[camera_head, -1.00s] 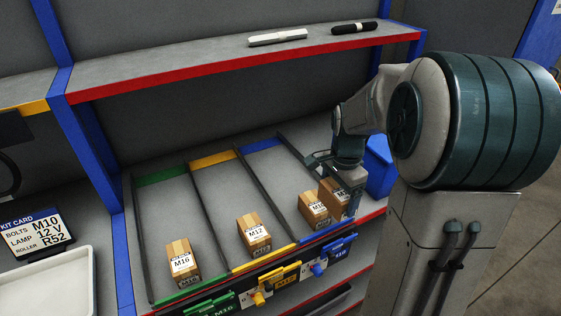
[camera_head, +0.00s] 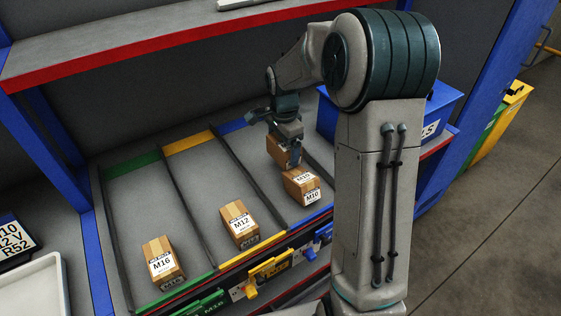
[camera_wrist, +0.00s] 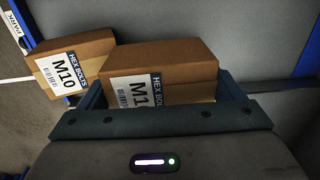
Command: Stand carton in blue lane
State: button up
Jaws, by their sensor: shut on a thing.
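My gripper (camera_head: 285,143) is shut on a brown carton (camera_head: 277,153) over the blue lane (camera_head: 254,158). In the wrist view the held carton (camera_wrist: 165,62) sits between my fingers, its label partly hidden and starting "M1". In the head view it is just behind another carton (camera_head: 303,187) marked M10, which stands at the front of the blue lane. That M10 carton also shows at the left in the wrist view (camera_wrist: 68,65). I cannot tell whether the held carton touches the lane floor or the other carton.
An M12 carton (camera_head: 240,223) stands in the yellow lane and an M16 carton (camera_head: 161,263) in the green lane. Dark dividers separate the lanes. A blue bin (camera_head: 443,108) is right of my arm. A red-edged shelf (camera_head: 150,43) hangs above. The lanes' back parts are clear.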

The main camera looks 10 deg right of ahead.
aim_at(280, 159)
jog(key=shift+w+a+f, duration=0.25)
jog(key=shift+a+f, duration=0.35)
jog(key=shift+f, duration=0.35)
jog(key=shift+s+d+f+b, duration=0.1)
jog(key=shift+s+f+b, duration=0.05)
jog(key=shift+f+b, duration=1)
jog(key=shift+f, duration=0.6)
jog(key=shift+f, duration=0.2)
jog(key=o, duration=1.4)
jog(key=shift+o, duration=0.2)
